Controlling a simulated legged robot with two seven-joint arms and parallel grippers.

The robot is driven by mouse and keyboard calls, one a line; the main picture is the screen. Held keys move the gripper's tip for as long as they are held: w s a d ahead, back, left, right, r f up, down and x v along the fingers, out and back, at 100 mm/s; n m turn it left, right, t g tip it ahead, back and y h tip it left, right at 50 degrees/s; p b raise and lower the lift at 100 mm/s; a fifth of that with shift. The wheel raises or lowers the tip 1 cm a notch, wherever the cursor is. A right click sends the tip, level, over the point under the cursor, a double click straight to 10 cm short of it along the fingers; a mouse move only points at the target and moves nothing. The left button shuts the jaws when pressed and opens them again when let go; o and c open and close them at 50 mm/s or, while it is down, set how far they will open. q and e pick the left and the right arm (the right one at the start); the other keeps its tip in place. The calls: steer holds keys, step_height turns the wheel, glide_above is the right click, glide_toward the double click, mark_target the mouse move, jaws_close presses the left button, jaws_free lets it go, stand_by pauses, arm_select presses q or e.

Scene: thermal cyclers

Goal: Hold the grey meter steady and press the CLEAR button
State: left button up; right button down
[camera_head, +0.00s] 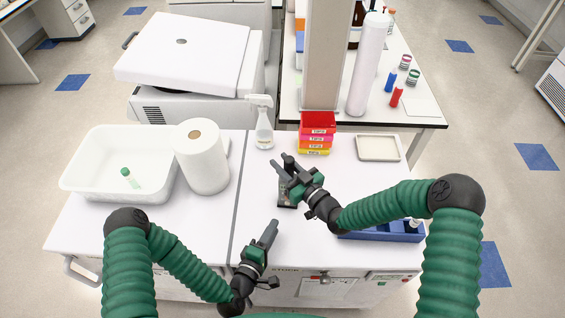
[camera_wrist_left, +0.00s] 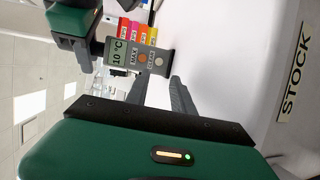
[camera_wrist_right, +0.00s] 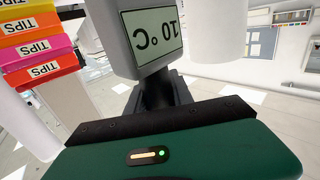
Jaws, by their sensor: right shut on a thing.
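The grey meter (camera_head: 287,198) stands upright on the right part of the white bench, partly hidden by my right gripper (camera_head: 284,172). My right gripper is shut on its upper body.
Stacked tip boxes (camera_head: 317,138), a spray bottle (camera_head: 263,125) and a shallow tray (camera_head: 378,148) stand behind. A paper roll (camera_head: 202,160) and a white tub (camera_head: 80,178) are at left. A blue rack (camera_head: 400,236) lies under my right arm. The bench around my left gripper is clear.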

arm_select(q)
jaws_close()
stand_by(1.4)
